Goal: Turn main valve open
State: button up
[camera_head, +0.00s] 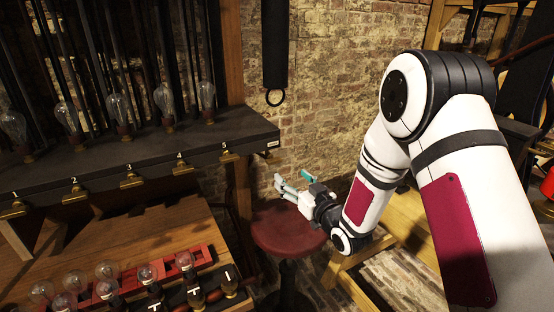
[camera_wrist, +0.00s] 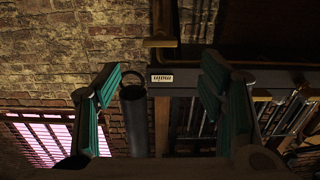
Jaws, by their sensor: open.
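A small white label (camera_head: 265,143) is on the right end of the dark shelf (camera_head: 120,160). In the wrist view the label (camera_wrist: 162,78) reads "main" upside down. A yellowish-brown bar (camera_wrist: 160,43) shows close to it; I cannot tell if it is the main valve's handle. In the head view no main valve handle is clear. My gripper (camera_head: 279,186) is right of the shelf's end, above the red stool, and holds nothing. In the wrist view its teal-padded fingers (camera_wrist: 158,88) are wide apart, with the label between them in the picture, apart from both.
Brass valves (camera_head: 132,180) numbered 1 to 5 line the shelf front, with glass bulbs (camera_head: 118,108) above. A black hanging piece with a ring (camera_head: 275,97) is on the brick wall. A red stool (camera_head: 285,232) stands below my gripper. More bulbs (camera_head: 107,270) stand on the lower bench.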

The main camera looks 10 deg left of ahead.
aim_at(276, 162)
jog(key=x, duration=1.2)
jog(key=shift+c, duration=0.3)
jog(key=c, duration=1.1)
